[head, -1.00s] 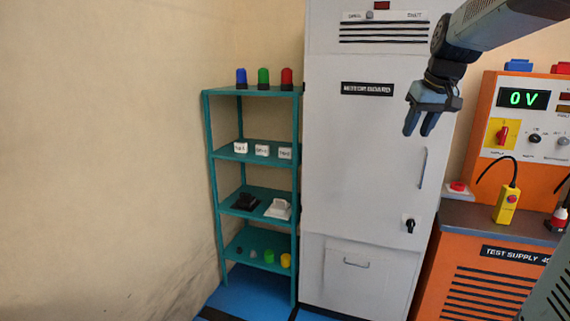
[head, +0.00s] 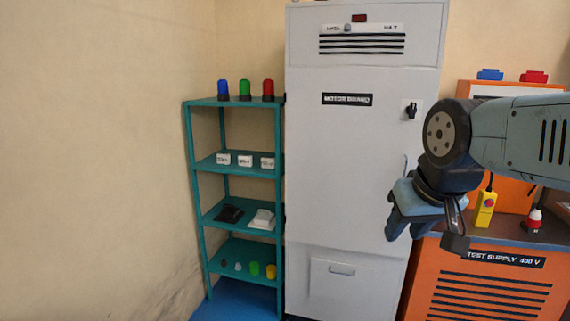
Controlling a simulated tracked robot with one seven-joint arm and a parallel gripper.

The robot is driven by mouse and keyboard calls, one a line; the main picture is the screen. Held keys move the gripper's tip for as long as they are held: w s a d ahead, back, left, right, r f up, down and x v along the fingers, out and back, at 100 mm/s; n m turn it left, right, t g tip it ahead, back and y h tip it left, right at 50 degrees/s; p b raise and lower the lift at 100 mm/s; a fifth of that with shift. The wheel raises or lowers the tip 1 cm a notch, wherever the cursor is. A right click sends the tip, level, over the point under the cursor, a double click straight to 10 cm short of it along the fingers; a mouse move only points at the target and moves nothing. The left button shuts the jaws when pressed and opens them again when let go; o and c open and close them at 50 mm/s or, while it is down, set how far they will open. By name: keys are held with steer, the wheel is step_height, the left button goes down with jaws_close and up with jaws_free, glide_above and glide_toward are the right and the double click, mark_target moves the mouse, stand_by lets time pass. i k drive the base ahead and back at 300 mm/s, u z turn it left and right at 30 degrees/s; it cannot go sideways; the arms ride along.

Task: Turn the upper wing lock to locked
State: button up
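The upper wing lock (head: 411,110) is a small black wing handle on a light plate, near the right edge of the tall grey cabinet door (head: 345,170). Its wing looks roughly upright, but it is too small to read its exact angle. My gripper (head: 405,235) hangs well below the lock, in front of the lower right part of the door. It points down, and its blue fingers look apart with nothing between them. The lower wing lock is hidden behind my gripper, and the door handle (head: 405,163) is mostly hidden by my arm.
A green shelf rack (head: 235,102) with coloured lamps and small parts stands left of the cabinet. An orange test supply bench (head: 490,285) stands at the right, with a yellow pendant (head: 486,208) on it. The space before the upper door is clear.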

mark_target(411, 109)
steer(key=k, duration=0.55)
steer(key=z, duration=0.3)
steer(key=i, duration=1.55)
steer(key=u, duration=0.15)
